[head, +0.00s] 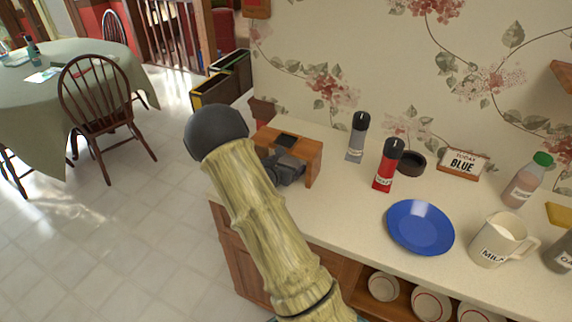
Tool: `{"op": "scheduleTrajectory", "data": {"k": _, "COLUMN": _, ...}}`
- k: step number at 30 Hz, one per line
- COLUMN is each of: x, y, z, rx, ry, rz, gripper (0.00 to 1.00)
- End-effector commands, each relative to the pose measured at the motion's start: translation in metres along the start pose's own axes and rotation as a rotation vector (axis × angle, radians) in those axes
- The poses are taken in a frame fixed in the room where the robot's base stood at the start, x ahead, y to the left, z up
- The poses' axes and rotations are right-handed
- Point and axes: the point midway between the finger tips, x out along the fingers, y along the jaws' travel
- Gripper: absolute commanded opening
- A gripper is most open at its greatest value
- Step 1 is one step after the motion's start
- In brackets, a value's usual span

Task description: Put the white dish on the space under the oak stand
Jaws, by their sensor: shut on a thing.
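The oak stand (303,148) is a small brown wooden stand with a dark square on top, at the left end of the counter. My gripper (287,170) is dark grey and sits low at the stand's front, by the space under its top. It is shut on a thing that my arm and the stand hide. I cannot make out a white dish at the gripper or under the stand. My pale, bamboo-like arm crosses in front of the stand's left side.
On the counter (345,220) right of the stand are a grey bottle (357,138), a red bottle (387,166), a dark bowl (411,162), a blue plate (420,228) and a milk jug (497,242). White dishes (432,305) sit on a shelf below.

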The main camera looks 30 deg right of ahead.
Motion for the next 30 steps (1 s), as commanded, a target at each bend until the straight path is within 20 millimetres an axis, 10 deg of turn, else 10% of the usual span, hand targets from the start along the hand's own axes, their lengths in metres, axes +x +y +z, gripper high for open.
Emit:
{"op": "scheduleTrajectory", "data": {"k": 4, "x": 0.001, "y": 0.000, "z": -0.003, "rx": 0.000, "ry": 0.000, "rz": 0.000, "gripper": 0.67}}
{"op": "scheduleTrajectory", "data": {"k": 6, "x": 0.001, "y": 0.000, "z": -0.002, "rx": 0.000, "ry": 0.000, "rz": 0.000, "gripper": 1.00}}
{"op": "scheduleTrajectory", "data": {"k": 18, "x": -0.004, "y": 0.001, "z": 0.000, "rx": -0.001, "ry": 0.001, "rz": 0.002, "gripper": 1.00}}
{"op": "scheduleTrajectory", "data": {"k": 30, "x": -0.076, "y": 0.001, "z": 0.000, "rx": 0.000, "ry": 0.000, "rz": 0.004, "gripper": 1.00}}
